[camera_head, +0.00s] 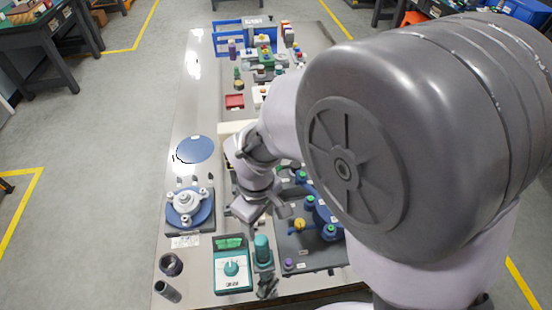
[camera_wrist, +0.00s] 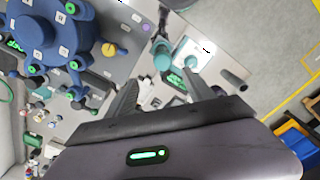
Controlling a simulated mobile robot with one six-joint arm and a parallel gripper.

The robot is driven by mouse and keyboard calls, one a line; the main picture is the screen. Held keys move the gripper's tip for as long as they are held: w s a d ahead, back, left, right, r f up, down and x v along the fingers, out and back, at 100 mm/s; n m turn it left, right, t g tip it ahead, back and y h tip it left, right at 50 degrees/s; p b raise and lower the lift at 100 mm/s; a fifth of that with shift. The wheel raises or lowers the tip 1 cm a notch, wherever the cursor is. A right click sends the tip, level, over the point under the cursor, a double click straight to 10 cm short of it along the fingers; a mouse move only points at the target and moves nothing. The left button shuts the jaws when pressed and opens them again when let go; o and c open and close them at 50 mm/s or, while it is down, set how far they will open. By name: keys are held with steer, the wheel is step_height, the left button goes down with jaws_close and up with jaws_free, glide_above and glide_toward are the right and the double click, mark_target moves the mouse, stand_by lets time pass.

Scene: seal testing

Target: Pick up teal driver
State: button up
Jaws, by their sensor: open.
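The teal driver (camera_head: 262,251) stands upright in a dark holder near the front of the bench, just right of a teal meter box. In the wrist view the driver (camera_wrist: 161,58) shows beyond the fingertips, roughly between them. My gripper (camera_head: 262,212) is open and empty, behind the driver and apart from it in the head view. In the wrist view my gripper (camera_wrist: 160,78) has its two dark fingers spread wide. The driver's lower part is hidden by its holder.
The teal meter box (camera_head: 233,270) with a knob stands close left of the driver. A blue fixture (camera_head: 322,215) with green-topped posts stands on a grey plate close right. Dark cylinders (camera_head: 170,265) and a round blue-based fixture (camera_head: 189,207) lie further left. My arm hides the bench's right side.

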mark_target(260, 238)
steer(key=f+b, duration=0.1)
steer(key=f, duration=0.2)
steer(key=f+b, duration=0.1)
steer(key=f, duration=0.2)
steer(key=f+b, duration=0.1)
steer(key=f, duration=0.2)
steer(key=shift+a+f, duration=0.25)
steer(key=shift+f, duration=0.05)
steer(key=f+b, duration=0.2)
steer(key=f, duration=0.1)
steer(key=f+b, duration=0.1)
steer(key=f, duration=0.1)
steer(key=shift+s+d+f, duration=0.1)
steer(key=shift+s, duration=0.2)
steer(key=shift+r, duration=0.2)
jaws_close()
